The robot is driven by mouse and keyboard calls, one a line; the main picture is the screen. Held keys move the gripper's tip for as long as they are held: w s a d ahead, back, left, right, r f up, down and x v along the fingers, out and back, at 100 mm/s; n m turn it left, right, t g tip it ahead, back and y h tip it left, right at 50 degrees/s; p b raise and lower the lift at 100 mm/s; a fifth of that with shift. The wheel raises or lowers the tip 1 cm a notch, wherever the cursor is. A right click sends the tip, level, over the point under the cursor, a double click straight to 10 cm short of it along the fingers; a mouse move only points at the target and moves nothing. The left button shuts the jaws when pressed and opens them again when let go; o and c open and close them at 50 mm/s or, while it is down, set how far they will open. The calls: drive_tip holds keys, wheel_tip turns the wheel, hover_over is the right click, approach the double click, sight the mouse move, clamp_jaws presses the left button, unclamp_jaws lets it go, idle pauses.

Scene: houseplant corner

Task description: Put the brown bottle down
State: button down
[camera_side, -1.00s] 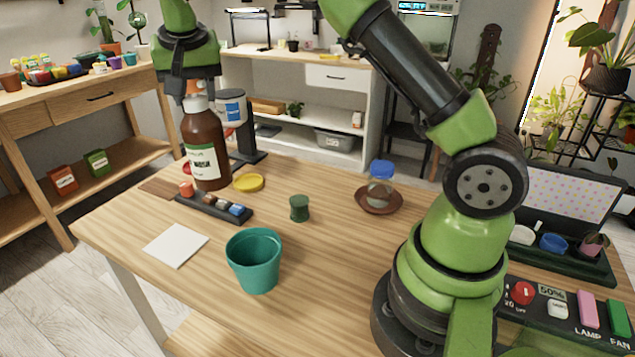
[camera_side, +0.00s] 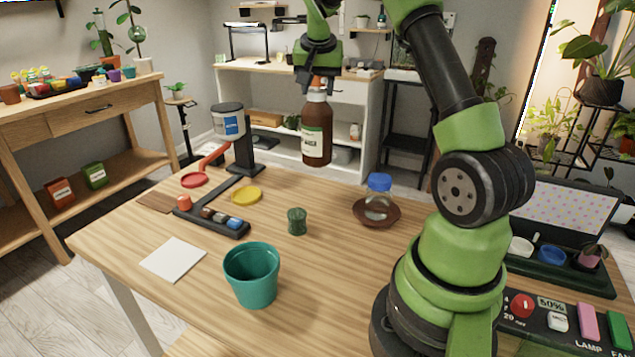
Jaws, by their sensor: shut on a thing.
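The brown bottle (camera_side: 317,133) has a white and green label and a white neck. It hangs upright in the air above the back part of the wooden table. My gripper (camera_side: 316,88) is shut on its top from above. The bottle's base is clear of the tabletop (camera_side: 330,260), with the dark green small cylinder (camera_side: 297,221) lower and to its left in the picture. The exact height over the table is hard to judge.
A dispenser stand (camera_side: 243,150) with a white container, a red disc (camera_side: 194,180) and a yellow disc (camera_side: 247,195) are at back left. A jar with blue lid (camera_side: 379,184) stands on a brown saucer (camera_side: 359,211). A teal pot (camera_side: 252,275) and white square (camera_side: 173,259) are in front.

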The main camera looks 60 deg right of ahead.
sight(318, 128)
wheel_tip(318, 128, down, 10)
drive_tip(key=shift+r, duration=0.25)
drive_tip(key=shift+f, duration=0.1)
drive_tip(key=c, duration=0.6)
unclamp_jaws()
